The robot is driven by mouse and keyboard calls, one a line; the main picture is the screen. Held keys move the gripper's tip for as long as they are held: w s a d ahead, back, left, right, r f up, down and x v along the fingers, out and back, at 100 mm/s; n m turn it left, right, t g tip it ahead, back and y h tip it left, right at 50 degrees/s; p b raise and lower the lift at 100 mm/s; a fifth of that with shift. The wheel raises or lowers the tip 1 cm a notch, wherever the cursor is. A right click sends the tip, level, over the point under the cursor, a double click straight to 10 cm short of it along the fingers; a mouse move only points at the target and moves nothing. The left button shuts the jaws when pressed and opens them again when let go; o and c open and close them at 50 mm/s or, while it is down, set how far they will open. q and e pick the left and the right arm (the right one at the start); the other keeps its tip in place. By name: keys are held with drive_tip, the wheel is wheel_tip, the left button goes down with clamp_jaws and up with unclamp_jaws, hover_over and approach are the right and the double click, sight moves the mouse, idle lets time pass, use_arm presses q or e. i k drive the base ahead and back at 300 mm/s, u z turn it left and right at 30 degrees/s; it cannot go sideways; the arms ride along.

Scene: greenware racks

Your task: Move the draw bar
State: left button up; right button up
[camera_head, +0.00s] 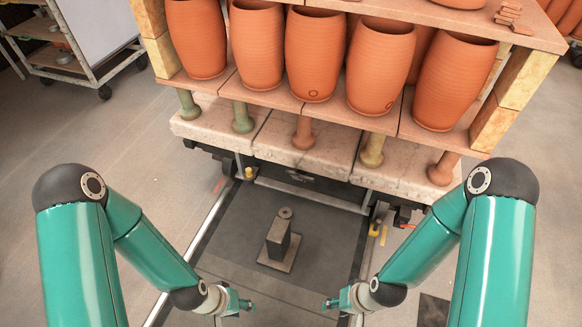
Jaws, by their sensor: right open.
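A kiln car (305,150) with a pale block deck stands ahead of me on a track. Under its front edge is a dark metal frame, with a thin grey bar (312,197) running across it; I cannot tell for sure that this is the draw bar. A short metal post on a square plate (279,242) stands on the dark floor between the rails. My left gripper (247,304) is low, left of the post and nearer to me. My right gripper (328,304) is low to the right, open and empty. Neither touches the bar or the post.
Terracotta pots (312,55) stand on the car's shelf, held up by short props and yellow blocks. Rails (205,232) flank the dark strip. A wheeled cart (95,45) is at the back left.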

sight(302, 178)
drive_tip(key=u, duration=0.1)
drive_tip(key=i, duration=1.25)
drive_tip(key=z, duration=0.4)
